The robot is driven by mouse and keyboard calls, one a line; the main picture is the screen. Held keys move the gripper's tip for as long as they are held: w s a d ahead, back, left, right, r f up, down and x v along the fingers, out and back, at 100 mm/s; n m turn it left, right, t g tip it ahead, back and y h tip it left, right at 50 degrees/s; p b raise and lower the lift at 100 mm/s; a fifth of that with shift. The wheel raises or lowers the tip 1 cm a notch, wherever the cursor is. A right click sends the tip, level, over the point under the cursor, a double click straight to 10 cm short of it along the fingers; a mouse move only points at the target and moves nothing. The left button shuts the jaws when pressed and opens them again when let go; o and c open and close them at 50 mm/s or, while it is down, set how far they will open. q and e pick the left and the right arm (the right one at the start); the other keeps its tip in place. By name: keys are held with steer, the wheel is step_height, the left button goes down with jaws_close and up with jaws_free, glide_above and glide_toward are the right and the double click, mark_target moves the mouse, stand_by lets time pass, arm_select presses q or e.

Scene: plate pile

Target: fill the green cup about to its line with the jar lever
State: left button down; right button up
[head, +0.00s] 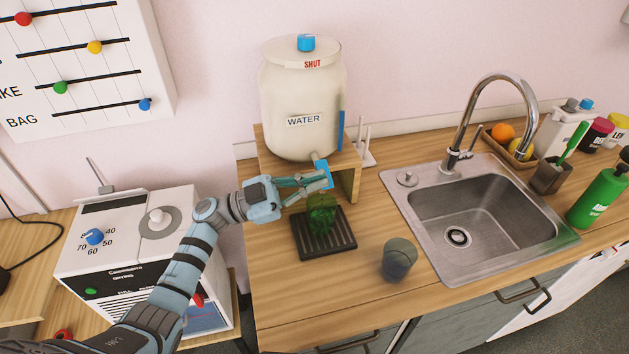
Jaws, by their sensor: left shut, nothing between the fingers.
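The white water jar (290,95), labelled WATER, stands on a wooden stand (351,182) with a lid marked SHUT. Its tap at the lower front has a blue lever (325,170). The green cup (321,217) stands upright on a dark slatted drip tray (341,242) below the tap. Its line and how full it is cannot be made out. My left gripper (319,184) comes in from the left, just above the cup. It is shut and empty, with its fingertips at the blue lever; whether they touch it is unclear. My right gripper is out of view.
A grey cup (398,259) stands right of the tray, before the sink (480,215). A white machine with a dial (93,237) stands at the left. A green bottle (600,197) is at the far right. The counter in front of the tray is clear.

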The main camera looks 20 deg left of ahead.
arm_select(q)
step_height(320, 180, up, 5)
steer(key=p, duration=0.6)
steer(key=s+d+f+b+v, duration=0.1)
steer(key=b+v, duration=0.3)
steer(key=v, duration=0.6)
steer(key=shift+a, duration=0.15)
steer(key=shift+s+f, duration=0.1)
steer(key=shift+f, duration=0.05)
